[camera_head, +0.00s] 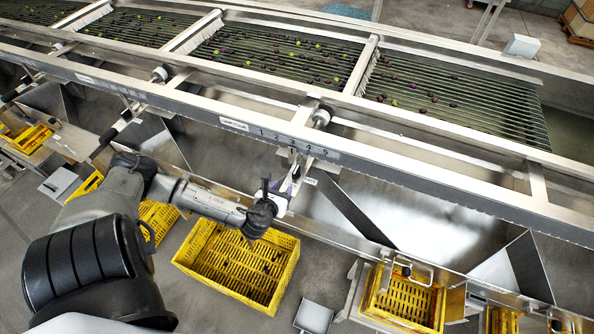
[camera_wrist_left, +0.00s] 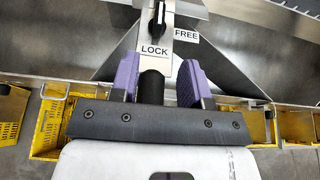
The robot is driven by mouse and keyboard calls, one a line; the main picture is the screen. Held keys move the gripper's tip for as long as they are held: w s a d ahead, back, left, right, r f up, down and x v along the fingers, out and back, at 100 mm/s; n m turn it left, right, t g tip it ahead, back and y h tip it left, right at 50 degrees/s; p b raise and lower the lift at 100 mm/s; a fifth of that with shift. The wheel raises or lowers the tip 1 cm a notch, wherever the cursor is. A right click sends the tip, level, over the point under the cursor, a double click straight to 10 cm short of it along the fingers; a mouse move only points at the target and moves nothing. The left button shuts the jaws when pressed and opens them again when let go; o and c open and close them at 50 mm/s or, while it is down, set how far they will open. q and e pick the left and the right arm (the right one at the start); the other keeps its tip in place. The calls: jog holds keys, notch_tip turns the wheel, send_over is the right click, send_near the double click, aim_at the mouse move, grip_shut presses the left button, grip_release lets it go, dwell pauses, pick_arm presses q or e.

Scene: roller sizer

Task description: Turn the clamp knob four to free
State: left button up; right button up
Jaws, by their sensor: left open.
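A small black clamp knob (camera_wrist_left: 157,22) with a white line sits on a metal bar in the left wrist view, standing roughly upright in the picture. A LOCK label (camera_wrist_left: 155,50) is below it and a FREE label (camera_wrist_left: 186,36) is to its lower right. My left gripper (camera_wrist_left: 158,75) is open, its two purple pads apart, below the knob in the picture and not around it. A black cylinder (camera_wrist_left: 151,88) shows between the pads; I cannot tell what it belongs to. In the head view my left gripper (camera_head: 290,188) is at the sizer's front. My right gripper is out of view.
The sizer's long metal front rail (camera_head: 400,171) runs across above the steel chutes (camera_head: 350,205). A yellow crate (camera_head: 190,262) stands below my left wrist, and another yellow crate (camera_head: 405,305) is to its right. Rollers carrying olives (camera_head: 270,55) lie behind the rail.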

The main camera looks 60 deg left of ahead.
aim_at(295, 172)
pick_arm(q)
jog(key=b+x, duration=0.1)
jog(key=x, duration=1.1)
jog(key=shift+b, duration=0.35)
jog(key=shift+w+a+f, duration=0.3)
jog(key=shift+w+a, duration=0.1)
jog(key=shift+w, duration=0.15)
grip_shut()
